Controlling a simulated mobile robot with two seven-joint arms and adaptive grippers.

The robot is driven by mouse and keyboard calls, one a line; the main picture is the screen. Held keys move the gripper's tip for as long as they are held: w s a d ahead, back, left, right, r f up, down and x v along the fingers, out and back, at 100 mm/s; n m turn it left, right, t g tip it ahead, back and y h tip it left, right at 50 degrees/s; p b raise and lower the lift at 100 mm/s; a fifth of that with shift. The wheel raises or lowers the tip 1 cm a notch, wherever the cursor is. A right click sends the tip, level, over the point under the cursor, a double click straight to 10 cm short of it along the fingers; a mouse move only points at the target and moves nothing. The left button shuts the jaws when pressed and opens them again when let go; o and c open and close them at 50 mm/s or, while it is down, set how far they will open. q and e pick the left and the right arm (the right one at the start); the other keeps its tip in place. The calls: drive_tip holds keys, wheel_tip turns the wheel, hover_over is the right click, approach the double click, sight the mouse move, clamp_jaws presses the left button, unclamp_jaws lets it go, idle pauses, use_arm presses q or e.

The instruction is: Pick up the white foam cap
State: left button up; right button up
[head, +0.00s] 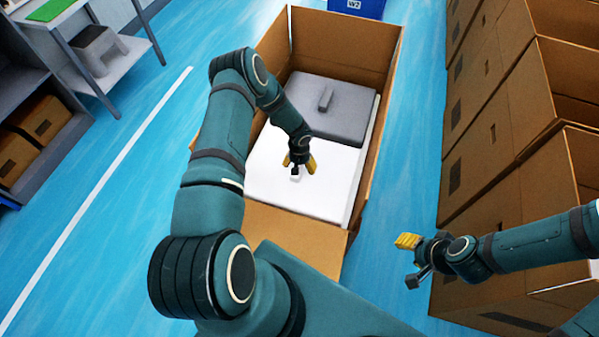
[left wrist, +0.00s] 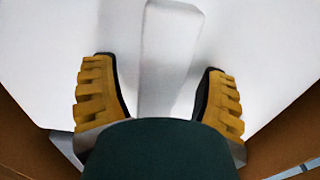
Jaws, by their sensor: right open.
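The white foam cap (head: 327,187) lies in the near half of an open cardboard box in the head view. It fills most of the left wrist view (left wrist: 45,55), with a raised white ridge (left wrist: 168,55) in the middle. My left gripper (head: 299,165) is over the cap, pointing down. Its yellow fingers stand apart on either side of the ridge, with gaps between, so it is open; my wrist hides the near end of the ridge. My right gripper (head: 410,262) is open and empty, outside the box to the right.
The cardboard box (head: 378,110) has raised walls and its near flap (head: 290,228) folded out. A grey block with a handle (head: 328,108) lies in its far half. More cardboard boxes (head: 500,130) line the right side. Blue floor on the left is clear up to a shelf (head: 45,85).

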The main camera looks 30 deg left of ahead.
use_arm(q)
clamp_jaws()
drive_tip(key=shift+r, duration=0.15)
wheel_tip(320, 180, up, 10)
drive_tip(key=shift+f, duration=0.1)
idle(0.4)
wheel_tip(320, 180, up, 28)
drive_tip(key=p, duration=0.5)
idle(1.4)
